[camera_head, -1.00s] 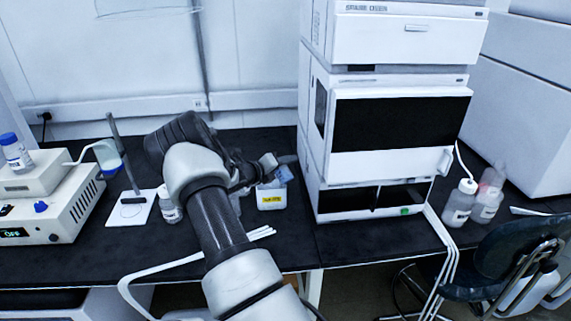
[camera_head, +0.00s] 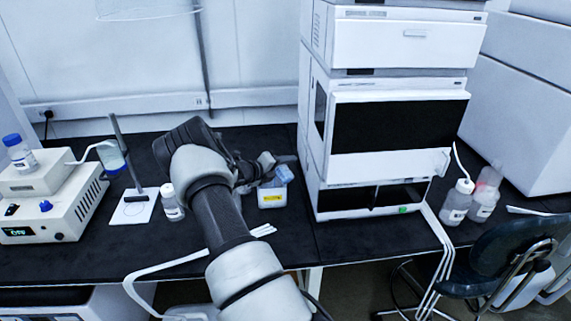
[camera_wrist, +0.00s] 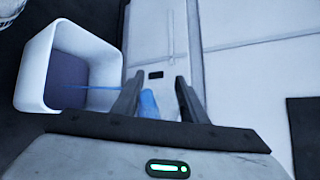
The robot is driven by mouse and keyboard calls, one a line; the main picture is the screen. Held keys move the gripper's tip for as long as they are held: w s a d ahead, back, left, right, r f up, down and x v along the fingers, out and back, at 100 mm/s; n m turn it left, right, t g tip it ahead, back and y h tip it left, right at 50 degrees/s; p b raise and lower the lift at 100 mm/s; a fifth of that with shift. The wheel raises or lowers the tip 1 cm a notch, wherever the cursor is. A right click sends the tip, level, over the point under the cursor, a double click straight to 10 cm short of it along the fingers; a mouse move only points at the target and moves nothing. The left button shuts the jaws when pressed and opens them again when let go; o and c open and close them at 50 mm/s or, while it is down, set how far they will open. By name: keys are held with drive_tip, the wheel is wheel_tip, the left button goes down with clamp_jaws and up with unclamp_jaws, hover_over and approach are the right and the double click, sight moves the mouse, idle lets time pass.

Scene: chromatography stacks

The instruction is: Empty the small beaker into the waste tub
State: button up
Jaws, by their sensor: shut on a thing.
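My gripper (camera_head: 275,168) is shut on the small beaker (camera_head: 284,174), a pale blue see-through vessel, held over the right part of the waste tub. In the wrist view the beaker (camera_wrist: 148,104) shows as a blue piece between my fingers (camera_wrist: 157,98), apparently tilted. The tub (camera_wrist: 36,70) is open to the left, with a dark bluish inside. A thin blue streak runs from near the left finger into the tub's opening. The beaker's contents are hidden.
The tall white chromatography stack (camera_head: 388,125) stands close to the right of the tub. To the left are a small white-capped bottle (camera_head: 171,205), a stand with a white base (camera_head: 133,209) and a bench device (camera_head: 45,215). White tubes (camera_head: 165,268) lie along the front edge.

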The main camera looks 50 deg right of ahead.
drive_tip(key=shift+w+f+n+g+p, duration=0.1)
drive_tip(key=shift+n+g+p, duration=0.35)
drive_tip(key=shift+p, duration=0.25)
drive_tip(key=shift+f+n, duration=0.1)
drive_tip(key=shift+n, duration=0.25)
drive_tip(key=shift+w+f+n+g+y, duration=0.1)
drive_tip(key=shift+n+g+y, duration=0.2)
drive_tip(key=shift+n+g, duration=0.1)
idle(0.3)
drive_tip(key=shift+n+g, duration=0.25)
drive_tip(key=shift+n, duration=0.15)
drive_tip(key=shift+w+f, duration=0.1)
